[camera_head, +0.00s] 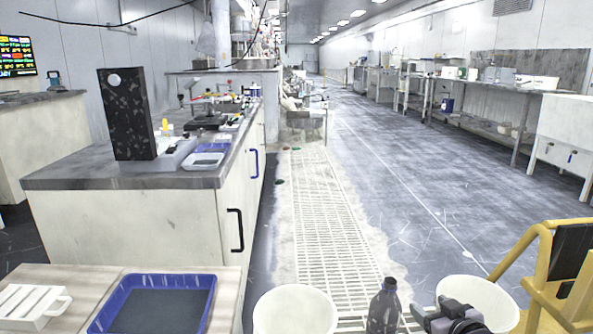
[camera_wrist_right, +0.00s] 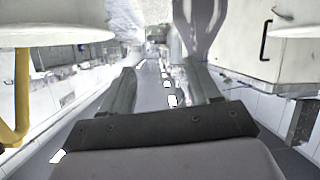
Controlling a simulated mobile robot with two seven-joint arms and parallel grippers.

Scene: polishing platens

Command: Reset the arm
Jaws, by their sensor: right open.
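My right gripper (camera_head: 424,317) is at the lower right of the head view, in front of a white bucket, with its fingers pointing left towards a dark bottle (camera_head: 384,308). In the right wrist view my right gripper (camera_wrist_right: 162,80) shows two fingers spread apart with nothing between them. A grey translucent shape, possibly the bottle, shows beyond the fingers at the top of that view. My left gripper is not in view.
White buckets (camera_head: 295,312) (camera_head: 478,297) stand on both sides of the bottle. A blue tray (camera_head: 210,284) and a white rack (camera_head: 32,303) lie on a wooden surface at lower left. A yellow frame (camera_head: 540,262) is at right. The aisle beyond is open.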

